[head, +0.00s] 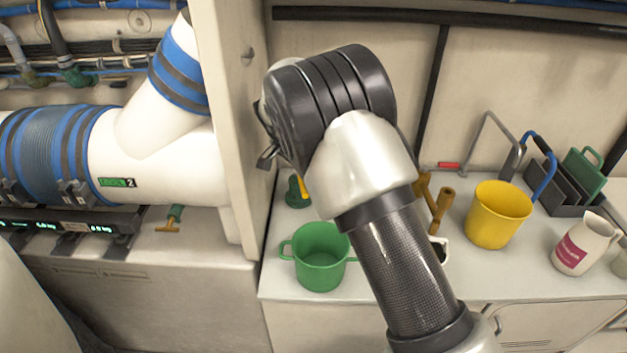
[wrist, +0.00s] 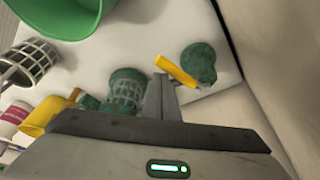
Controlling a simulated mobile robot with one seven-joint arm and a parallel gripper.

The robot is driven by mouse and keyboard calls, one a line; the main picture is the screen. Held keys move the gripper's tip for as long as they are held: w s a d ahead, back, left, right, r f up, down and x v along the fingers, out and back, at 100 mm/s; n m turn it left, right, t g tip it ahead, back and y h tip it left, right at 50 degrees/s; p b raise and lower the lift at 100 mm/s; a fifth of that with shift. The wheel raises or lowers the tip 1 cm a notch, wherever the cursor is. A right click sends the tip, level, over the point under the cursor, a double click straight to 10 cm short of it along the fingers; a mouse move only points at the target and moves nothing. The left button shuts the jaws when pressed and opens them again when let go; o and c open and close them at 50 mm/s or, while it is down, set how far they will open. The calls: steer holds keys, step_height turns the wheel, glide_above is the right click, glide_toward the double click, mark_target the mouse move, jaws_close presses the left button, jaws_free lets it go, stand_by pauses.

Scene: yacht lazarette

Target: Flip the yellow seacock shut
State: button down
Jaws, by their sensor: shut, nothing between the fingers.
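The yellow seacock shows as a yellow lever (wrist: 176,71) beside a round dark green body (wrist: 200,62) on the white counter in the wrist view. The lever slants from upper left to lower right, along the near side of the body. In the head view the green body (head: 295,194) stands left of my arm, with part of the yellow lever (head: 304,189) showing. My gripper (wrist: 160,84) is shut and empty, its tips close to the lever's left end; I cannot tell whether they touch. In the head view my arm hides most of it.
A white upright panel (head: 225,120) stands close left of the seacock. A green two-handled pot (head: 320,258) is in front. A green mesh strainer (wrist: 126,88) is close to my gripper. A yellow bucket (head: 498,213) and white jug (head: 585,243) stand to the right.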

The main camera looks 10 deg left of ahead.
stand_by(0.6)
step_height(320, 180, up, 10)
steer(key=p, duration=0.2)
steer(key=s+d+f+n+g+y+p, duration=0.1)
steer(key=d+f+n+g+y+p, duration=0.1)
steer(key=d+f+n+y+p, duration=0.35)
step_height(320, 180, up, 3)
steer(key=d+n+y+p, duration=0.1)
steer(key=n+y, duration=0.2)
steer(key=n, duration=0.4)
steer(key=w+a+f+t, duration=0.1)
steer(key=a+f, duration=0.3)
steer(key=f, duration=0.3)
steer(key=shift+w+a+f, duration=0.3)
steer(key=shift+a+f, duration=0.1)
